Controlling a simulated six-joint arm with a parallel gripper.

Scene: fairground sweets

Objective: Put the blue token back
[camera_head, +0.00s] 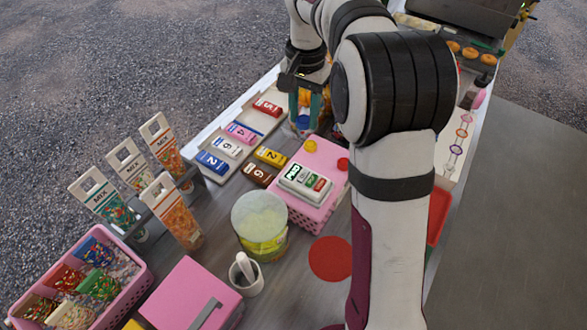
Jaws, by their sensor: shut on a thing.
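My gripper (304,112) points down at the far side of the stall, beyond the pink box. Its teal fingers are shut on a small blue thing (303,121), which I take to be the blue token; it is mostly hidden by the fingers and its shape is hard to make out. A pink box (327,217) stands in front of the gripper. A round yellow token (310,146) and a round red token (343,163) lie on its top. A white device (304,183) with coloured keys also sits there.
Numbered blocks, among them a blue one (212,162) and a yellow one (270,156), lie left of the pink box. A green-yellow tub (259,222), a white mortar (246,274) and a red disc (331,258) are nearer. Packets of sweets (103,201) stand at left.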

